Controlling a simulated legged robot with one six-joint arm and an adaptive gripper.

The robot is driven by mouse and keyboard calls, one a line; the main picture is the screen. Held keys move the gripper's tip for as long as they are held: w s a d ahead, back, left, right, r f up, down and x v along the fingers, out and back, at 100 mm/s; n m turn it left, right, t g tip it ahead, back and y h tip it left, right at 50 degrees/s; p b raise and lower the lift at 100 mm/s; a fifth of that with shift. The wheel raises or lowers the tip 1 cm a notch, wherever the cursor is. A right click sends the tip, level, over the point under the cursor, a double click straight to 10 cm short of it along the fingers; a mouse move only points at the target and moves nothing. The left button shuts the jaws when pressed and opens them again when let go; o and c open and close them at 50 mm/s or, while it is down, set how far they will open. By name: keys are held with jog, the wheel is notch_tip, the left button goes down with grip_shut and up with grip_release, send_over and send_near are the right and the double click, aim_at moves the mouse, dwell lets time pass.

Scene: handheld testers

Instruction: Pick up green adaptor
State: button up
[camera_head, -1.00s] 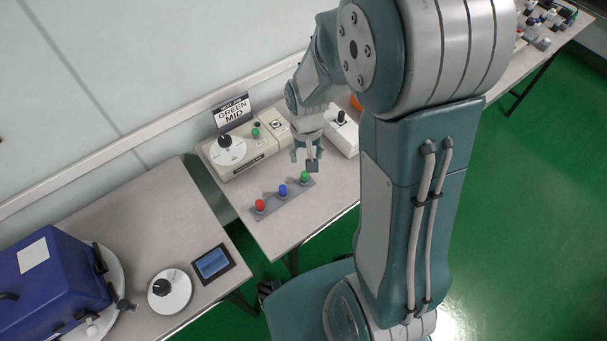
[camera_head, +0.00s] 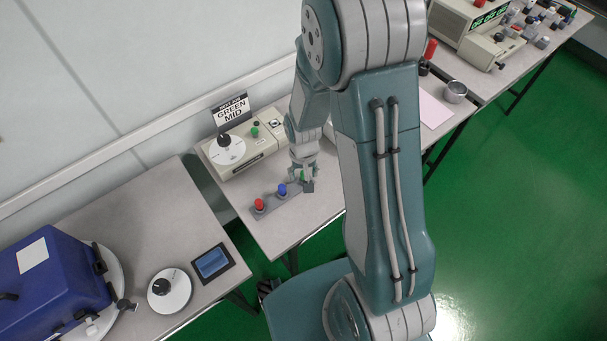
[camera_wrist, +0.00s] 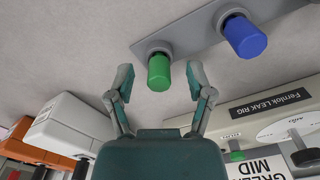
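The green adaptor (camera_wrist: 159,73) stands at one end of a grey holder strip (camera_wrist: 193,38). A blue adaptor (camera_wrist: 245,37) stands beside it, and a red adaptor (camera_head: 259,204) is at the other end. In the wrist view my gripper (camera_wrist: 160,78) is open, with a finger on either side of the green adaptor and a gap showing on both sides. In the head view my gripper (camera_head: 304,182) is low over the strip's right end and hides most of the green adaptor.
The leak rig (camera_head: 245,149) stands behind the strip, with a dial, a small green part (camera_head: 255,132) and a "GREEN MID" sign (camera_head: 232,112). A blue case (camera_head: 50,275), round dial (camera_head: 170,290) and small screen (camera_head: 212,263) occupy the left table.

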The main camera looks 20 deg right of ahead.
jog(key=c, duration=0.7)
jog(key=shift+r, duration=0.1)
